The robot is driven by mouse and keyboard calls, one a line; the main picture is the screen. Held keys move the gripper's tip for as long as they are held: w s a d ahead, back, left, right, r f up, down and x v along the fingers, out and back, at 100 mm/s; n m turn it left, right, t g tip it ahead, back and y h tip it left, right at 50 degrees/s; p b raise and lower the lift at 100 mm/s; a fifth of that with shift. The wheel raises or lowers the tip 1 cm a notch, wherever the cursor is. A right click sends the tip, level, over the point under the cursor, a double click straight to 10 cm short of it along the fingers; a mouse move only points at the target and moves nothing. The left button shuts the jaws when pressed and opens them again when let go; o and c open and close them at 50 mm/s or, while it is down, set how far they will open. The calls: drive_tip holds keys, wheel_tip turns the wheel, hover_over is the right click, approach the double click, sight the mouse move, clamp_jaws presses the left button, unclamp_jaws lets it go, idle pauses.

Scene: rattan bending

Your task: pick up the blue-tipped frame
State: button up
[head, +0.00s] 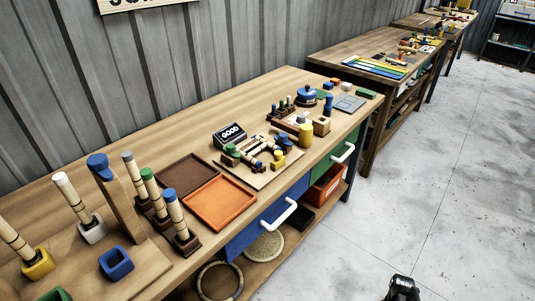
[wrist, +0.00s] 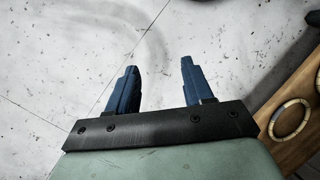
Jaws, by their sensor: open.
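A rattan piece with a blue tip (head: 175,208) stands upright, leaning slightly, in a dark wooden block on the near bench. Beside it stand a green-tipped piece (head: 152,190) and a grey-tipped piece (head: 134,174) in similar dark blocks. A tall wooden post with a blue top (head: 116,196) stands left of them. I cannot tell for certain which blue-ended thing is the named frame. My gripper (wrist: 160,78) is open and empty over bare floor in the wrist view, away from these pieces. A black part, apparently mine, shows at the head view's bottom edge.
An orange tray (head: 220,203) and a brown tray (head: 188,173) lie right of the pieces. The floor is clear.

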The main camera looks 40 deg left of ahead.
drive_tip(key=w+a+r+n+t, duration=0.1)
drive_tip(key=w+a+r+n, duration=0.35)
drive_tip(key=w+a, duration=0.35)
drive_tip(key=w+a+r+n+t, duration=0.1)
drive_tip(key=w+a+r+n, duration=0.3)
drive_tip(key=a+r, duration=0.45)
drive_tip(key=w+a+r+n+t, duration=0.1)
drive_tip(key=w+a+r+n, duration=0.1)
drive_tip(key=w+a+r, duration=0.6)
wheel_tip(320, 180, up, 35)
drive_tip(key=n+t+y, duration=0.2)
drive_tip(key=n+t, duration=0.1)
drive_tip(key=n, duration=1.3)
hover_over(257, 148)
drive_tip(key=s, duration=0.3)
drive_tip(key=shift+m, duration=0.25)
drive_tip(key=w+f, duration=0.1)
drive_tip(key=f, duration=0.7)
drive_tip(key=w+f, duration=0.1)
drive_tip(key=f, duration=0.4)
drive_tip(key=shift+w, duration=0.3)
